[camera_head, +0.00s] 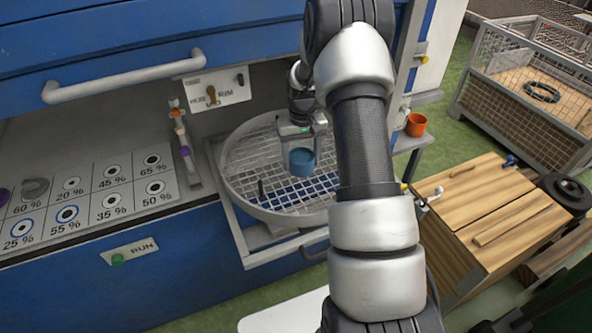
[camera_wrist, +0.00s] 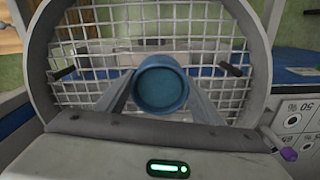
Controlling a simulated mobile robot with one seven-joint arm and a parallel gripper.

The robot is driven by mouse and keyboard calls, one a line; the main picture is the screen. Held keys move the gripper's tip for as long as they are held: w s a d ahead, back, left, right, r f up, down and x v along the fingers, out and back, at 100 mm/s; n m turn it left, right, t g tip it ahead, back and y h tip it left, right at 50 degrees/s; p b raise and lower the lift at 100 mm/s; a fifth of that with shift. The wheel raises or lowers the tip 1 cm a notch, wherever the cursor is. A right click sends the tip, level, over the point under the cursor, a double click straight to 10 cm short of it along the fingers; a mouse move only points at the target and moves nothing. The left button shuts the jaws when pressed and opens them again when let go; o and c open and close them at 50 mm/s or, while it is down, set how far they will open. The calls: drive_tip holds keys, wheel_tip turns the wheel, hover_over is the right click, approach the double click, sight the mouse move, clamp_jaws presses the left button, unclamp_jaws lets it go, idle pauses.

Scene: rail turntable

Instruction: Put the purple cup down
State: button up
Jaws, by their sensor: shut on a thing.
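My gripper (camera_head: 299,146) is over the round wire-mesh turntable (camera_head: 232,190), shut on a blue cup (camera_head: 301,163). The wrist view shows this blue cup (camera_wrist: 160,85) between my two fingers, its round opening facing the camera. I cannot tell whether its base touches the mesh. No purple cup is clearly in view. A purple thing (camera_head: 3,197), cut off by the left edge of the head view, lies on the panel of marked spots. A small purple piece (camera_wrist: 288,154) shows at the lower right in the wrist view.
The turntable has a raised grey rim and a small dark peg (camera_head: 261,188). A rail with coloured pieces (camera_head: 184,150) stands left of it. An orange cup (camera_head: 416,124) sits on a side ledge at right. A wooden box (camera_head: 490,220) and mesh crate (camera_head: 530,90) stand farther right.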

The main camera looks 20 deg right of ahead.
sight(301, 182)
drive_tip(key=shift+f, duration=2.8)
drive_tip(key=shift+f, duration=0.25)
drive_tip(key=o, duration=1.1)
drive_tip(key=shift+r, duration=0.1)
